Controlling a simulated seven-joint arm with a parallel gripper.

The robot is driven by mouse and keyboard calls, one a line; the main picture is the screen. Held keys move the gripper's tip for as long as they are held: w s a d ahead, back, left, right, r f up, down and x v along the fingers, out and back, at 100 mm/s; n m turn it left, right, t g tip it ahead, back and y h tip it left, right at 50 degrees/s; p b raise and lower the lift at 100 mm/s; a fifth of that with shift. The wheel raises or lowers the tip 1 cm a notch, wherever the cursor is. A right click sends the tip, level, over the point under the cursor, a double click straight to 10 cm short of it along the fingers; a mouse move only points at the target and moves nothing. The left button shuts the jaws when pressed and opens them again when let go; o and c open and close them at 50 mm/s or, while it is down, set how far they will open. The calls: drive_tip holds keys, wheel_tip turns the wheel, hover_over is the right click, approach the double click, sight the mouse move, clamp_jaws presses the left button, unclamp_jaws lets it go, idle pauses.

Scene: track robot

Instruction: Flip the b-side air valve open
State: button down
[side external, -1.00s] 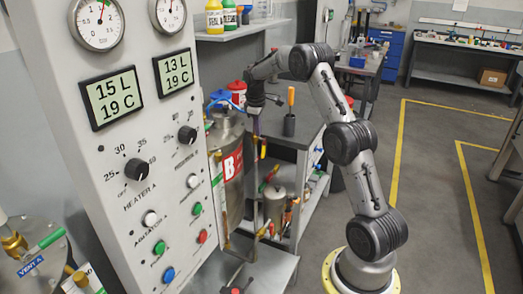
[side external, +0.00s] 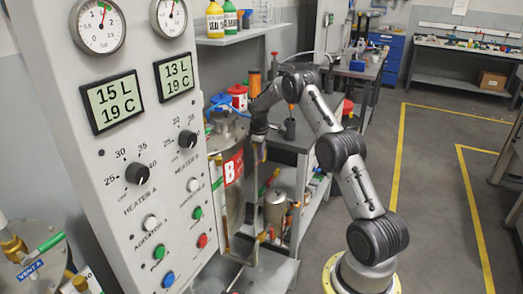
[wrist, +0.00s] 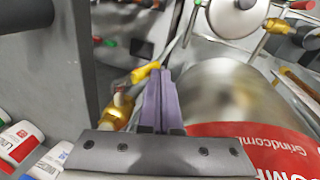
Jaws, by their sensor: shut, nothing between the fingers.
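The silver tank with a red B label (side external: 233,168) stands behind the control panel; its rounded side and red band show at the right of the wrist view (wrist: 225,90). A small yellow valve handle (wrist: 145,73) sits beside a brass fitting (wrist: 117,108) left of the tank; I cannot read any label on it. My gripper (wrist: 158,75) has its purple fingers shut and empty, with the tips close to the yellow handle's right end. I cannot tell whether they touch. In the side view my gripper (side external: 256,155) points down beside the tank's right side.
The control panel (side external: 120,150) stands in front at left. A grey bench (side external: 300,135) with a dark holder (side external: 290,129) and an orange-handled tool is behind my arm. A small metal pot (side external: 275,207) stands on a lower shelf. Open floor lies to the right.

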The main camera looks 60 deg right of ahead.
drive_tip(key=shift+f, duration=0.1)
drive_tip(key=shift+d+f, duration=0.4)
drive_tip(key=shift+f, duration=0.05)
drive_tip(key=shift+r, duration=0.15)
idle(0.4)
drive_tip(key=shift+a+r+h, duration=0.5)
drive_tip(key=shift+a+r, duration=1.15)
drive_tip(key=shift+r, duration=2.9)
drive_tip(key=x, duration=0.9)
drive_tip(key=shift+s+f, duration=0.25)
drive_tip(key=shift+s, duration=0.05)
